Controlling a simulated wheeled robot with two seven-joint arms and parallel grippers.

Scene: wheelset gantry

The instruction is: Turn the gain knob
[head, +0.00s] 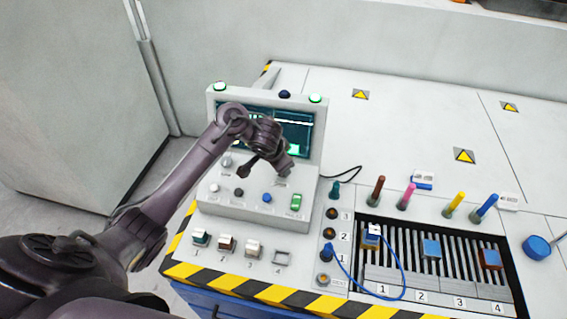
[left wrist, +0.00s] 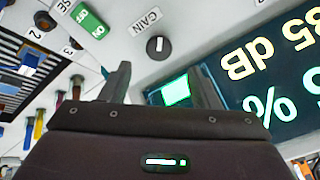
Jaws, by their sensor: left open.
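The gain knob (left wrist: 158,47) is a small black round knob with a white pointer mark, beside the printed GAIN label (left wrist: 146,20) in the left wrist view. My left gripper (left wrist: 162,84) is open and empty, its two fingers apart. The knob lies beyond the fingertips in that picture, roughly in line with the gap between them. In the head view my left gripper (head: 266,171) is over the upper right of the console's sloped panel and hides the knob. My right gripper is in neither view.
The console screen (head: 311,133) stands behind the panel; in the wrist view it shows a dB reading (left wrist: 268,55). A green ON/OFF switch (left wrist: 88,19) is near the knob. To the right are a slotted tray (head: 375,273), a blue cable (head: 404,270) and several coloured handles.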

